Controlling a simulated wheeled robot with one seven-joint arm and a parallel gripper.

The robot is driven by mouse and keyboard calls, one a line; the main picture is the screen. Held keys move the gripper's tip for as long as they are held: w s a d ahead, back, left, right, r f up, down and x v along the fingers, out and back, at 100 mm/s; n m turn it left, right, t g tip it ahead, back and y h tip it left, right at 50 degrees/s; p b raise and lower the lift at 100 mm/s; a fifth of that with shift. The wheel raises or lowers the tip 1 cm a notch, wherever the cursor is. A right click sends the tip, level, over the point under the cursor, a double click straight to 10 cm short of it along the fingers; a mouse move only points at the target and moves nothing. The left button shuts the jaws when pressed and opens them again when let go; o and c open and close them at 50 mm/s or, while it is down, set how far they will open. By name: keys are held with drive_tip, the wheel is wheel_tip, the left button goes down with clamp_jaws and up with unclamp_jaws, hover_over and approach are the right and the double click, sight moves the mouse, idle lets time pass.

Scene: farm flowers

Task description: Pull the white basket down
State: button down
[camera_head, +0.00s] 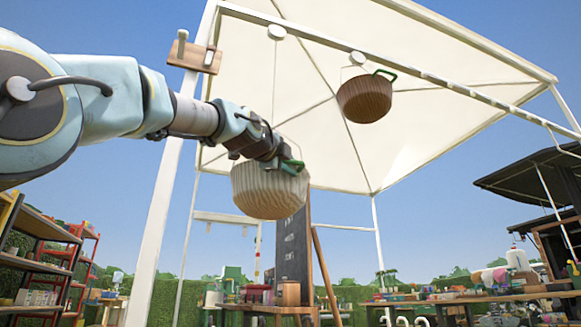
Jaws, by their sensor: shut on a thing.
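The white basket (268,191) is a pale ribbed bowl shape with a green handle (291,167) at its rim. It hangs in the air on thin lines that run up to a white pulley (277,32) on the canopy bar. My gripper (282,160) is at the basket's upper right rim, shut on the green handle. The fingertips are small and partly hidden by the handle and wrist. The basket looks roughly level.
A brown basket (365,99) with a green handle hangs higher to the right. The white canopy frame has a post (160,220) behind my arm. A wooden easel with a dark board (292,245) stands beyond the basket. Shelves (40,235) and tables (470,297) are lower down.

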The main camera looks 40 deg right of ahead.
drive_tip(key=shift+r, duration=0.1)
drive_tip(key=c, duration=0.8)
unclamp_jaws()
drive_tip(key=shift+c, duration=0.2)
drive_tip(key=b+v, duration=0.3)
drive_tip(key=v, duration=0.8)
